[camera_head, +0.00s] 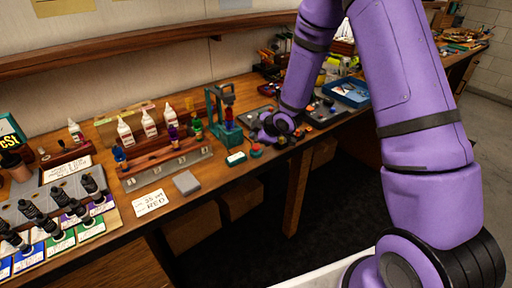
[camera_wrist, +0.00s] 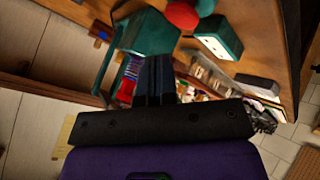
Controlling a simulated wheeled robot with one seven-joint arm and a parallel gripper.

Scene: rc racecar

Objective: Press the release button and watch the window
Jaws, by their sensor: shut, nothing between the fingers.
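A red button (camera_head: 256,148) on a green base stands near the front edge of the bench. In the wrist view the red button (camera_wrist: 183,14) is at the top edge, partly cut off. A small teal box with a pale face (camera_head: 236,158) sits just left of the button; it also shows in the wrist view (camera_wrist: 218,38). I cannot tell if that face is the window. A teal stand (camera_head: 212,106) rises behind, with a red-and-blue bottle in it. My gripper (camera_head: 264,138) is shut and empty, close beside the button; its dark fingers show in the wrist view (camera_wrist: 155,62).
A wooden rack (camera_head: 165,150) with coloured bottles and a metal strip (camera_head: 170,171) stand to the left. A grey block (camera_head: 187,183) and a white card (camera_head: 153,203) lie in front. Trays and a blue bin (camera_head: 347,92) crowd the right side. My arm covers part of the bench.

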